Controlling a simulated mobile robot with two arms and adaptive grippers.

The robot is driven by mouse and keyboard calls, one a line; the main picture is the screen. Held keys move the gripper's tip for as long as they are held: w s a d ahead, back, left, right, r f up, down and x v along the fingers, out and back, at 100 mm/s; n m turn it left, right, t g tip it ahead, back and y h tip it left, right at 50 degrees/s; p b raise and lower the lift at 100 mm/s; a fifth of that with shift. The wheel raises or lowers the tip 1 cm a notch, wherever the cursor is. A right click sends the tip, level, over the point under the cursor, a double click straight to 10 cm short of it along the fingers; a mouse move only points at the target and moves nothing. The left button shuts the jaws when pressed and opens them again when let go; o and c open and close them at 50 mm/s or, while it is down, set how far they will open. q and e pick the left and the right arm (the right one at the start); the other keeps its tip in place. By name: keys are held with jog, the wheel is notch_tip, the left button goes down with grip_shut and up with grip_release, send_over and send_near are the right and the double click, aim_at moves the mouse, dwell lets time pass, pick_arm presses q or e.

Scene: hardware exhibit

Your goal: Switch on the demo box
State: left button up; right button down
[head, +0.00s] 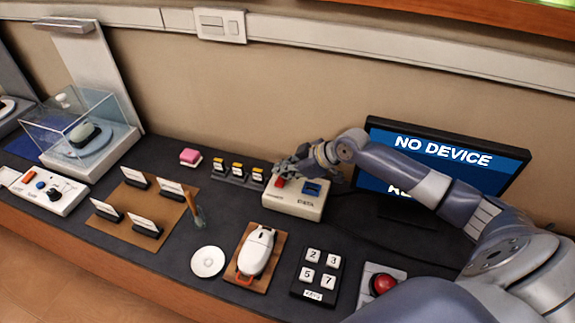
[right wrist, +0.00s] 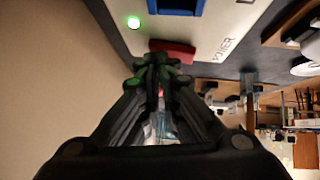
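The demo box (head: 296,203) is a white box at the back of the dark counter, in front of the monitor. It has a red rocker switch (right wrist: 172,50) beside the word POWER and a blue socket (right wrist: 176,5) near the word DATA. A small green light (right wrist: 133,22) on the box glows. My right gripper (right wrist: 160,66) is shut, its fingertips together at the edge of the red switch. I cannot tell if they touch it. In the head view the right gripper (head: 291,170) covers part of the box's back left. My left gripper is not in view.
The monitor (head: 449,152) reads NO DEVICE, its lower text partly behind my right arm. Small yellow-and-black pieces (head: 237,170), a white mouse (head: 257,250) on a wooden plate, a keypad (head: 316,275) and a red button (head: 382,283) stand nearby. A clear case (head: 80,125) is at left.

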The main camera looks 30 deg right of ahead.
jog(key=v, duration=1.2)
jog(key=shift+w, duration=0.1)
